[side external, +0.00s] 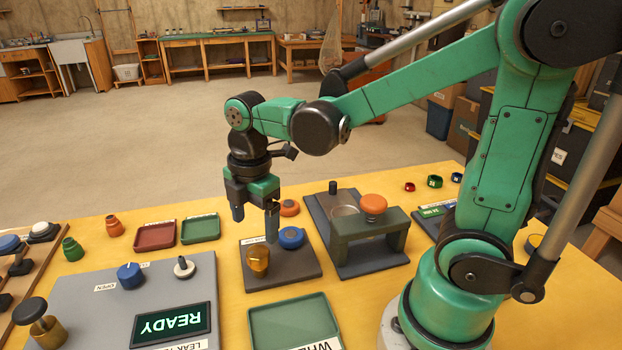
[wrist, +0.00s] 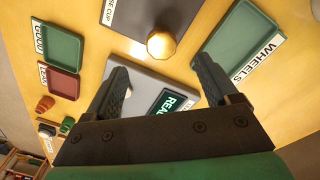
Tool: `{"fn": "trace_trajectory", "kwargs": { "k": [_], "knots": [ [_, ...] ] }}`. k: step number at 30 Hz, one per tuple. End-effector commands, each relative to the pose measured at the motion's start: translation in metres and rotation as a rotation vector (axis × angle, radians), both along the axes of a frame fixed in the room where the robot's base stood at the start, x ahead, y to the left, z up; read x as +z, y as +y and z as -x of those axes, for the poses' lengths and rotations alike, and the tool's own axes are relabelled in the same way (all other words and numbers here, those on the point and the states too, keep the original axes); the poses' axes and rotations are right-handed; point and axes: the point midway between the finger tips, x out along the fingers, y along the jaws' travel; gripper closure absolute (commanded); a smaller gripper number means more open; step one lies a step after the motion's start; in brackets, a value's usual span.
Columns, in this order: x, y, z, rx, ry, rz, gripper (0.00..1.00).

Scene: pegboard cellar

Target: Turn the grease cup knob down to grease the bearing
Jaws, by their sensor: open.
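The grease cup knob (side external: 257,261) is a round brass-coloured knob on a small dark plate (side external: 290,273). The knob also shows in the wrist view (wrist: 161,44), near a white label whose readable end says "CUP". My gripper (side external: 255,224) points down with its fingers apart and nothing between them. In the side view its fingertips appear above and behind the brass knob. In the wrist view the knob lies beyond the fingertips (wrist: 160,70), about midway between them across the picture. A blue round part (side external: 291,237) sits on the same plate, close to one finger.
A grey panel (side external: 105,300) with a READY display (side external: 171,324) lies at left. Red (side external: 155,236) and green (side external: 200,229) trays lie behind; another green tray (side external: 295,322) is in front.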

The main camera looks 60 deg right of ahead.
Motion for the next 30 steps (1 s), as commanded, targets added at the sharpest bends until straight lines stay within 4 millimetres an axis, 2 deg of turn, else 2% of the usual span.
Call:
{"fn": "trace_trajectory", "kwargs": {
  "k": [5, 19, 30],
  "knots": [
    [-0.008, 0.000, -0.002, 0.140, 0.054, 0.004, 0.19],
    [-0.055, 0.000, -0.003, 0.143, 0.053, 0.004, 0.19],
    [-0.061, 0.000, -0.002, 0.142, 0.053, 0.004, 0.19]
  ]
}}
